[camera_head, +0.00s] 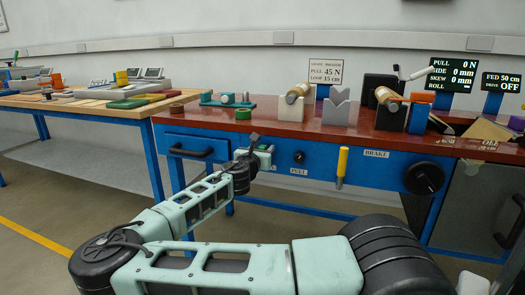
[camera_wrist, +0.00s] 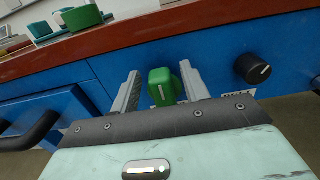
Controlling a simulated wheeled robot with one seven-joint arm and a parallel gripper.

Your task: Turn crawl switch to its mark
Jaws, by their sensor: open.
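A green knob (camera_wrist: 160,88) with a white pointer line sits on the blue front panel in the wrist view, and I take it for the crawl switch. Its line is close to upright in that picture. My gripper (camera_wrist: 161,74) is open, with one grey finger on each side of the knob. Small gaps show between the fingers and the knob. In the head view my gripper (camera_head: 262,152) is at the panel, left of the black PULL knob (camera_head: 299,157). There my gripper mostly covers the green knob. I cannot make out the switch's mark or label.
The black knob (camera_wrist: 252,68) is close to the right of my gripper. A black drawer handle (camera_head: 190,152) is to the left. A yellow-handled lever (camera_head: 342,162) and the BRAKE wheel (camera_head: 424,177) are further right. The red bench top (camera_head: 265,123) overhangs above.

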